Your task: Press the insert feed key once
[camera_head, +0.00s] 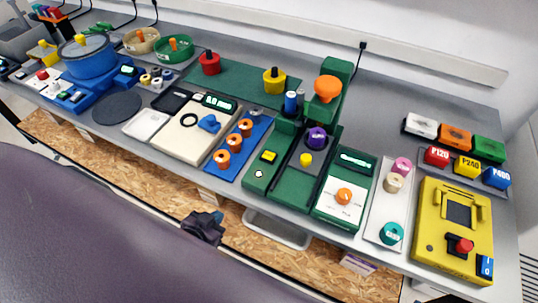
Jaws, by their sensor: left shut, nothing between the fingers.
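A green press (330,92) with an orange knob stands at the middle of the bench. On the green panel at its front left is a yellow key (268,156), above a small white hexagon mark (259,174). This looks like the insert feed key, but no lettering is readable. My left gripper (205,229) is shut and empty, below and left of the key in the picture, in front of the bench edge and apart from the panel. The key's face is unobstructed. My right gripper is not in view.
A blue tray (226,175) with several orange spools lies left of the panel. Right of the press are a green box with an orange knob (344,196), a white tray (380,225) and a yellow device (436,225). A grey bin (277,231) sits under the bench.

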